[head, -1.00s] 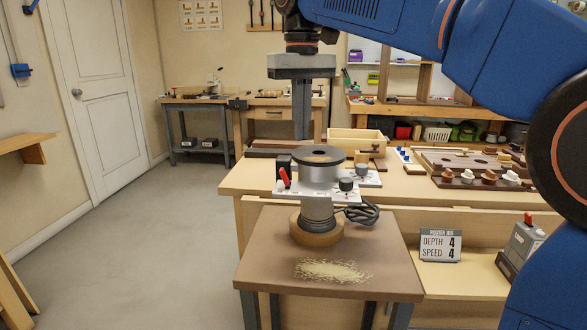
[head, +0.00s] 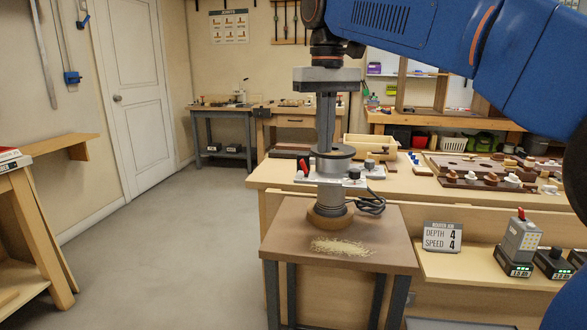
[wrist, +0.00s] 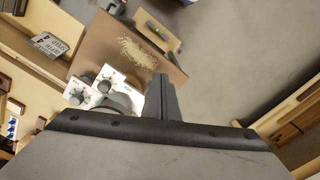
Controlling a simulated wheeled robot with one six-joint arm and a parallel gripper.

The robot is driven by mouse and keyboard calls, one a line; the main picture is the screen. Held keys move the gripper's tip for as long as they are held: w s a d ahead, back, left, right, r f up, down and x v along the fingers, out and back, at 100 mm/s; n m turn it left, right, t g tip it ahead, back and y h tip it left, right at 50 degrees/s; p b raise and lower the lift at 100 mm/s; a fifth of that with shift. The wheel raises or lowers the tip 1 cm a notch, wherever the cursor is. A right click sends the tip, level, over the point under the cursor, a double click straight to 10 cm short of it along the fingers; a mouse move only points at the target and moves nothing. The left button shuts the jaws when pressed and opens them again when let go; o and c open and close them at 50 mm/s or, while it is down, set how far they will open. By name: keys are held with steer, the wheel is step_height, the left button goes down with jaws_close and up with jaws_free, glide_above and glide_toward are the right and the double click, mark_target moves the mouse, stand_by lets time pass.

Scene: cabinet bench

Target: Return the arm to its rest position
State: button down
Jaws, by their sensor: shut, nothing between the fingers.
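My gripper (head: 326,146) hangs pointing down from my blue arm in the head view, with its fingers together and nothing between them. In that view its fingertips overlap the top of the router (head: 331,166), a dark round-topped tool with a red lever standing on a small brown table (head: 385,242). I cannot tell the exact gap between them. In the wrist view my gripper (wrist: 160,80) shows its closed fingers, with the router's white plate (wrist: 105,85) to their left.
Sawdust (head: 342,246) lies on the small table. A sign (head: 441,237) reading depth 4, speed 4 and chargers with batteries (head: 520,245) stand on the right shelf. The bench (head: 400,185) behind holds wooden parts. The floor (head: 170,255) on the left is clear.

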steer(key=s+d+f+m+t, duration=0.2)
steer(key=s+d+f+t, duration=0.1)
steer(key=s+d+f, duration=1.05)
steer(key=s+d+f+m+t, duration=0.1)
steer(key=s+d+f, duration=0.3)
steer(key=f, duration=0.5)
steer(key=s+d+f, duration=0.5)
steer(key=s+f, duration=0.1)
steer(key=f, duration=0.3)
steer(key=shift+s+f+m+t, duration=0.25)
steer(key=shift+s+m+t, duration=0.1)
steer(key=shift+m+t, duration=0.05)
